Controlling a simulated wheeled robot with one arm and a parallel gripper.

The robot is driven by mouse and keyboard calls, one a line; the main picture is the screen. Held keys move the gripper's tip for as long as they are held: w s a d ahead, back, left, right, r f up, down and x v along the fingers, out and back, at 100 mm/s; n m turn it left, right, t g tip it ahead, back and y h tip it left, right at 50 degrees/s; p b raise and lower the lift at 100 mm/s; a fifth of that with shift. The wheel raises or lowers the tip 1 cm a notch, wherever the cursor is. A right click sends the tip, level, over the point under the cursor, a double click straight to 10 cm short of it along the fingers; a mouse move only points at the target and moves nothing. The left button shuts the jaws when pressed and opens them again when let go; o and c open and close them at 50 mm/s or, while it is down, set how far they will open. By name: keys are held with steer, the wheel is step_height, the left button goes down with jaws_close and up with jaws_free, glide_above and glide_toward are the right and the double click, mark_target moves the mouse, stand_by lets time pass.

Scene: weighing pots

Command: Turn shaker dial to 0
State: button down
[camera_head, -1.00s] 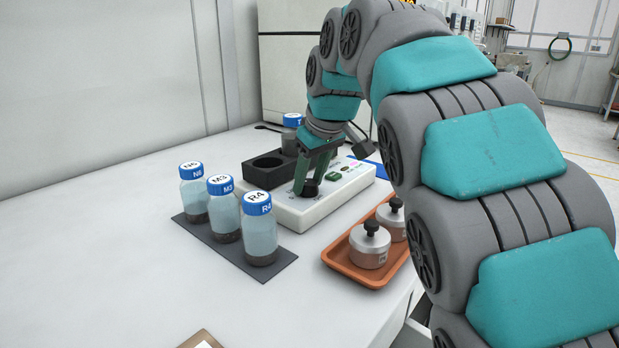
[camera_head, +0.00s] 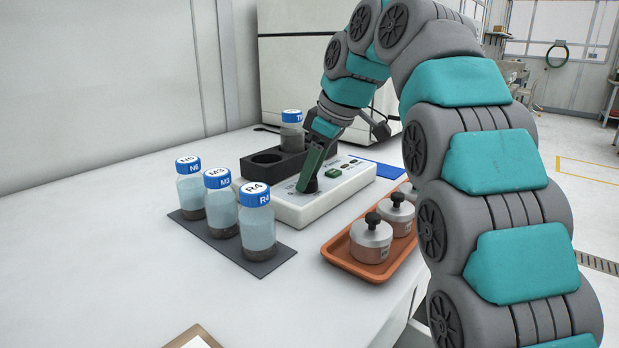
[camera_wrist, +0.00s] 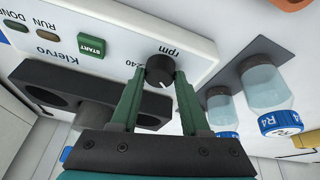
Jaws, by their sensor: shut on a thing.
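The shaker (camera_head: 340,195) is a white box with a black holder block (camera_head: 262,166) at its back left. The dial (camera_head: 311,186) is partly hidden by my gripper in the head view. My gripper (camera_head: 312,178) points down at the dial. Its green fingers (camera_wrist: 158,88) are on either side of the dial and shut on it. The 0 mark is not readable.
An orange tray (camera_head: 345,262) with lidded metal pots (camera_head: 371,240) lies at right. A bottle (camera_head: 292,135) stands in the holder block.

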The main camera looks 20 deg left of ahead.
steer(key=shift+w+r+n+g+p, duration=0.15)
steer(key=shift+n+g+p, duration=0.25)
steer(key=shift+n+p, duration=0.6)
steer(key=shift+n+g+p, duration=0.3)
steer(key=shift+n+p, duration=0.2)
steer(key=shift+n, duration=0.4)
steer(key=shift+c, duration=1.9)
jaws_free()
